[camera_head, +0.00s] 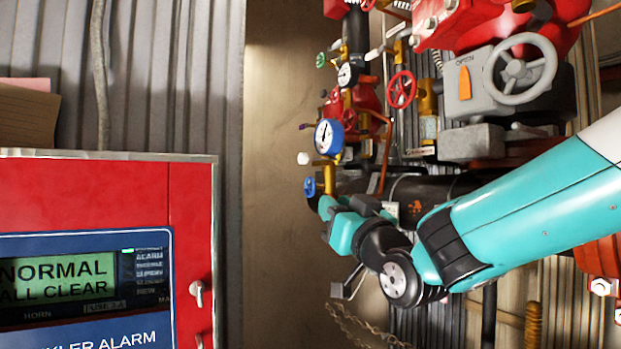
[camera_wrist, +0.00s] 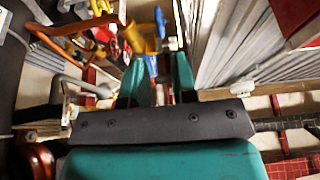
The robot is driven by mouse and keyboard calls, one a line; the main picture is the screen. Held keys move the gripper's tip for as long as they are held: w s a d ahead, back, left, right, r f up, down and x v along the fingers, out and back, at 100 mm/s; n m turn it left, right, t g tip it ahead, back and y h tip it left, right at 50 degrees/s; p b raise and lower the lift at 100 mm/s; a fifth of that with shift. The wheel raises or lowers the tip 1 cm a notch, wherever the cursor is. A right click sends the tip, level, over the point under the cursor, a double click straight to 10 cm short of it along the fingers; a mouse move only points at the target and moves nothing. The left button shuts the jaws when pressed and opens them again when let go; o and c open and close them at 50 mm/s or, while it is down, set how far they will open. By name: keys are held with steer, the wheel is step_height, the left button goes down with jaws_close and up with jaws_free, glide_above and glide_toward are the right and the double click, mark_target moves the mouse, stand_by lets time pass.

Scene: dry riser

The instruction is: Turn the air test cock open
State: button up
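A small valve with a blue handle (camera_head: 309,187) sits low on the left side of the red pipework in the head view. It may be the air test cock, but I can read no label on it. My gripper (camera_head: 319,204) is just below and right of this handle. In the wrist view, the two teal fingers of my gripper (camera_wrist: 160,66) stand apart with a gap between them. A blue handle (camera_wrist: 160,22) shows beyond the fingertips, near the gap. I see nothing held, and I cannot tell whether a finger touches the handle.
A blue-rimmed gauge (camera_head: 328,137) is above the handle, with a red handwheel (camera_head: 402,90) to its right. A grey handwheel (camera_head: 520,66) is at the upper right. A red alarm panel (camera_head: 95,195) stands at the left. Bare wall (camera_head: 272,110) lies left of the pipework.

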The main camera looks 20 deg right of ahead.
mark_target(315, 190)
steer(key=p+x, duration=0.3)
steer(key=x, duration=0.7)
steer(key=shift+w, duration=0.15)
steer(key=shift+c, duration=0.2)
jaws_close()
